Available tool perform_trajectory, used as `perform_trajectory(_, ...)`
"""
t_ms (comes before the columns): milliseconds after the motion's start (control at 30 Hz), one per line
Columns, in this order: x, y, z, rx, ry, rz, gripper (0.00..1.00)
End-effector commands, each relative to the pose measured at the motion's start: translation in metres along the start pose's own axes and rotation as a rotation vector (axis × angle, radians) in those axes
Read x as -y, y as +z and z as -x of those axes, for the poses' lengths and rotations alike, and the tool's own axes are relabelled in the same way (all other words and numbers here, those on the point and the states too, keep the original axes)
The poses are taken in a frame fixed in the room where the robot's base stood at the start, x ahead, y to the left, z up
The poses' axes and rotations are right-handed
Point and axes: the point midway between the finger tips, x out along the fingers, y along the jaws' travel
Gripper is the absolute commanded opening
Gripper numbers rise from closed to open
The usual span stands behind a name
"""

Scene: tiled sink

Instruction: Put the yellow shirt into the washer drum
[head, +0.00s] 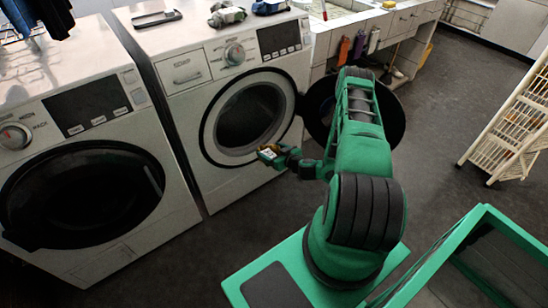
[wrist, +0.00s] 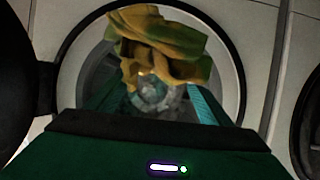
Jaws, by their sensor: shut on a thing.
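The yellow shirt (wrist: 158,45) is a crumpled, folded bundle at the front of my gripper (wrist: 152,88) in the wrist view. My gripper is shut on it. In the head view my gripper (head: 272,153) is just outside the front of the right-hand washer (head: 185,70), near the lower right of its round opening, and only a small yellow patch of the shirt (head: 267,151) shows. The washer drum (head: 250,115) is dark inside. In the wrist view the opening's pale ring (wrist: 236,88) surrounds the shirt, which hides part of the drum.
The washer's round black door (head: 388,128) stands open at the right, behind my arm. A second washer (head: 60,85) with a dark door is at the left. A green-framed bin (head: 470,225) is at the lower right. A white rack (head: 510,125) stands farther right; grey floor lies between.

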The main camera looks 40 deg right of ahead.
Motion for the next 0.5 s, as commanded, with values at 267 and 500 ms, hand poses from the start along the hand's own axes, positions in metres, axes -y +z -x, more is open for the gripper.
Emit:
perform_trajectory(267,0.0,-0.014,-0.031,-0.002,-0.001,0.003,0.28)
perform_trajectory(500,0.0,-0.024,-0.058,-0.001,0.0,0.002,0.28)
